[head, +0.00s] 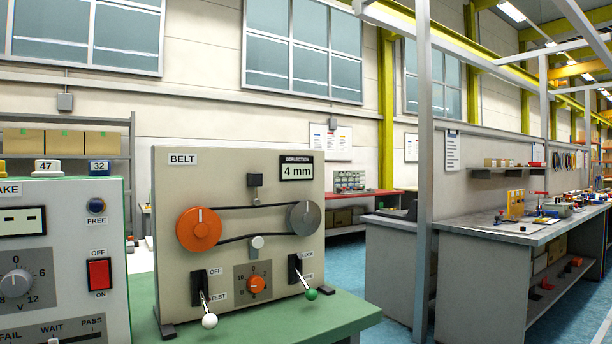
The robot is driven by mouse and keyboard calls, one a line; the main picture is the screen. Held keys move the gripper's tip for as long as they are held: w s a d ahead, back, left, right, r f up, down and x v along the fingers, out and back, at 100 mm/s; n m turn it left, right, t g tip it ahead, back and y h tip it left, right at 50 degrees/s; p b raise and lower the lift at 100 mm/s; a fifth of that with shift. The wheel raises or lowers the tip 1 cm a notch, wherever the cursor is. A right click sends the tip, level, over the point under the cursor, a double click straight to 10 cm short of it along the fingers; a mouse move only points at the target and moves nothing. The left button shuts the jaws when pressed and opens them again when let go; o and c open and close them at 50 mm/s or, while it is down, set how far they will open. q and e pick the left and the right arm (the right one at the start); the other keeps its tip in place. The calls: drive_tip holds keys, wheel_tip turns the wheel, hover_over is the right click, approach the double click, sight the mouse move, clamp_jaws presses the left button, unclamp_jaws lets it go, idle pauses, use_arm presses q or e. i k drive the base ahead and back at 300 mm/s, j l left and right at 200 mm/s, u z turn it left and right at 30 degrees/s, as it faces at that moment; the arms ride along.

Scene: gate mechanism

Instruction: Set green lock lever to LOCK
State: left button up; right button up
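The green lock lever (311,294) is a metal rod with a green ball tip, on the lower right of the BELT panel (236,166) in the head view. Its rod comes out of a black slot plate with LOCK printed at the upper right and a second, partly hidden label lower down. The rod slants down and toward me, with the green ball beside the lower label. Neither of my grippers is in the head view.
A white-tipped lever (209,321) marked OFF and TEST is at the panel's lower left, with an orange knob (256,284) between the levers. A grey control box (62,230) stands close on the left. The green table (345,312) is bare right of the panel.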

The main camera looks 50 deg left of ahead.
sight(311, 293)
drive_tip(key=u, duration=1.45)
drive_tip(key=k+l+u, duration=0.2)
drive_tip(key=i, duration=0.05)
